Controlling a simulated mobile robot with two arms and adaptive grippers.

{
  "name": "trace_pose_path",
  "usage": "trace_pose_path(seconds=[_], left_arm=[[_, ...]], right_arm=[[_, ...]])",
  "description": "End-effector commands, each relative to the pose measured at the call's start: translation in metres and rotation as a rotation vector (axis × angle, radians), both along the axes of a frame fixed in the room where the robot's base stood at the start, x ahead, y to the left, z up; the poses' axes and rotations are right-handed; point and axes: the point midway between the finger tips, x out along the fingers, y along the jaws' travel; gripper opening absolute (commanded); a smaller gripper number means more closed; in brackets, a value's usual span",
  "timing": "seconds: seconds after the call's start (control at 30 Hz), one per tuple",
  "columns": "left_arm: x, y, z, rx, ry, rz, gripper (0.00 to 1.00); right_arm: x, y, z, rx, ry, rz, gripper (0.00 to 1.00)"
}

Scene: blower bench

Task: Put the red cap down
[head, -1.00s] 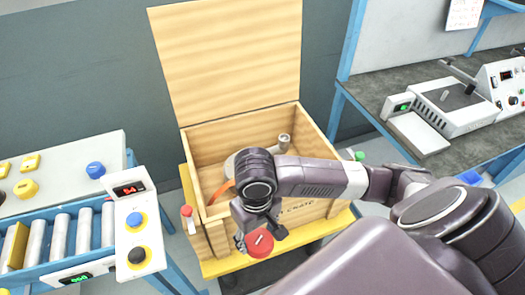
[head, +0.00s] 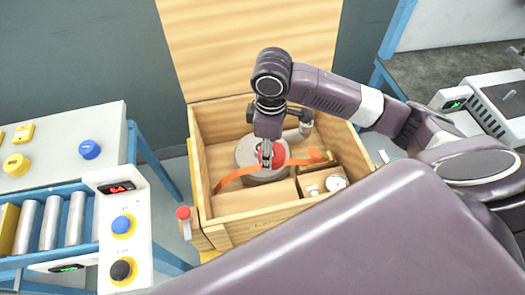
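The red cap (head: 279,154) shows at the fingertips of my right gripper (head: 267,160), partly hidden by them. The gripper points down into the open wooden crate (head: 222,232). The fingers look closed on the cap. The cap is over the grey round blower body (head: 246,157) in the crate; I cannot tell whether they touch. My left gripper is not in view.
An orange strap (head: 238,174) runs across the crate in front of the blower. A small compartment at the crate's right holds a white round part (head: 336,183). A red-topped piece (head: 184,213) is at the crate's left front corner. A roller conveyor (head: 75,218) stands at left.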

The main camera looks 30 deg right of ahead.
Motion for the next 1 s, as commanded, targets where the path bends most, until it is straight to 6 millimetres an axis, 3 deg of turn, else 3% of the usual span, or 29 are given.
trace_pose_path(seconds=[0.27, 0.7, 1.0], left_arm=[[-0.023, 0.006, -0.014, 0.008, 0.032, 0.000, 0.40], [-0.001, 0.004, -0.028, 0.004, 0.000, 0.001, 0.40], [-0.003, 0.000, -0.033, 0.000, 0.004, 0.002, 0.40]], right_arm=[[0.041, -0.014, 0.013, 0.001, -0.003, 0.481, 0.33], [0.093, -0.032, 0.046, 0.000, -0.003, 1.247, 0.33], [0.109, -0.037, 0.062, 0.002, 0.000, 1.550, 0.33]])
